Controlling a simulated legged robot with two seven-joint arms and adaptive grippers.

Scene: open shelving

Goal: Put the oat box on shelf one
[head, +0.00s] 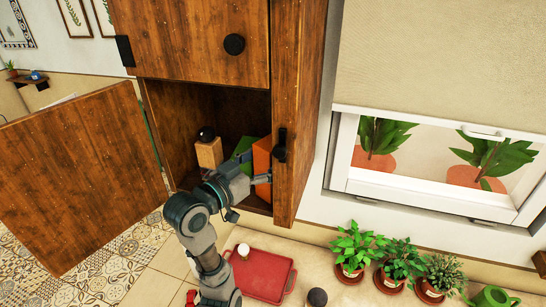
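Inside the open wooden cabinet (175,110) stand an orange box (262,158) at the right, a green box (243,147) beside it and a light wooden block-like item (208,153) with a black round top. I cannot read any label, so I cannot tell which is the oat box. My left gripper (250,183) reaches into the cabinet's front opening, close to the lower part of the orange box. Its fingers are partly hidden and blend with the boxes, so its opening and any contact are unclear. My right gripper is not in view.
The cabinet door (80,175) is swung open to the left. Below are a red tray (262,283) with a small white-topped item (243,250) and a dark round object (316,297). Potted plants (353,247) line the counter at the right, under a window (430,195).

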